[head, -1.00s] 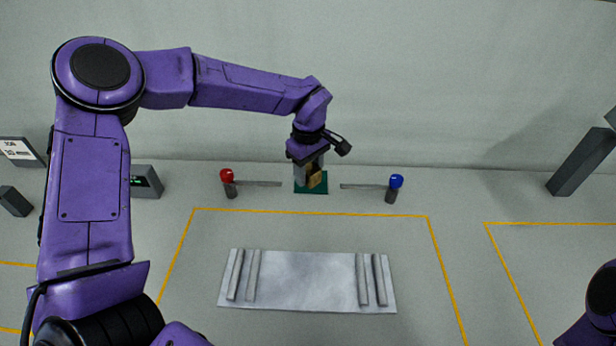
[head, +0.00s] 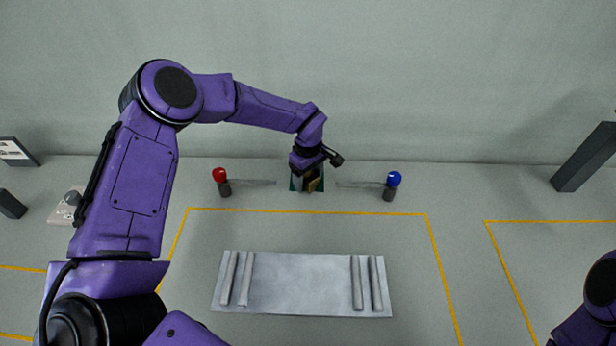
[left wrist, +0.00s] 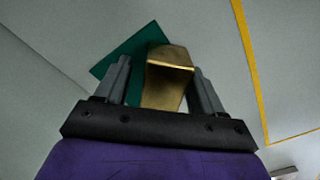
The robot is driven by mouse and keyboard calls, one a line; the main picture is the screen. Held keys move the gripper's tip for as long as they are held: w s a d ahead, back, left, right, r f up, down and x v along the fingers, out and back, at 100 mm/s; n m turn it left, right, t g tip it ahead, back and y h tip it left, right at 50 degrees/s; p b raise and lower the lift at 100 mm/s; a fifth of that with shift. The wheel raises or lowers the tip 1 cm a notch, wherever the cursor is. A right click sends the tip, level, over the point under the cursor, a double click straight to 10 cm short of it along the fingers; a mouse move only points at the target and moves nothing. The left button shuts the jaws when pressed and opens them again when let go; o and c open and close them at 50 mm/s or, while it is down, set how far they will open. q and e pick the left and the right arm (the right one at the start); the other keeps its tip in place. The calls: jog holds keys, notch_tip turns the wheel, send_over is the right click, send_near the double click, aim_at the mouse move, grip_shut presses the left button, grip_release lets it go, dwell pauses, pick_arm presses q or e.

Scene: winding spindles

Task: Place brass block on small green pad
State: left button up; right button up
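The brass block (head: 314,185) stands at the small green pad (head: 294,184) at the back centre, in front of the wall. In the left wrist view the brass block (left wrist: 167,78) is between the two fingers of my left gripper (left wrist: 163,85). A gap shows between the left finger and the block; the right finger is close to it. The green pad (left wrist: 125,58) shows behind and left of the block. I cannot tell whether the block's underside rests on the pad. In the head view my left gripper (head: 308,176) is over the pad, fingers mostly hidden. My right gripper is out of view.
A red-topped post (head: 220,176) and a blue-topped post (head: 393,181), each with a thin bar, flank the pad. A grey plate (head: 302,285) with raised rails lies in front. A dark block (head: 584,158) stands at the right. The floor between plate and pad is clear.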

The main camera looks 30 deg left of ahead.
aim_at(307, 175)
pick_arm(q)
jog(key=shift+s+r, duration=0.3)
jog(key=shift+s, duration=0.2)
jog(key=shift+w+r, duration=0.1)
jog(key=shift+r, duration=0.05)
notch_tip(307, 175, up, 12)
jog(key=b, duration=0.1)
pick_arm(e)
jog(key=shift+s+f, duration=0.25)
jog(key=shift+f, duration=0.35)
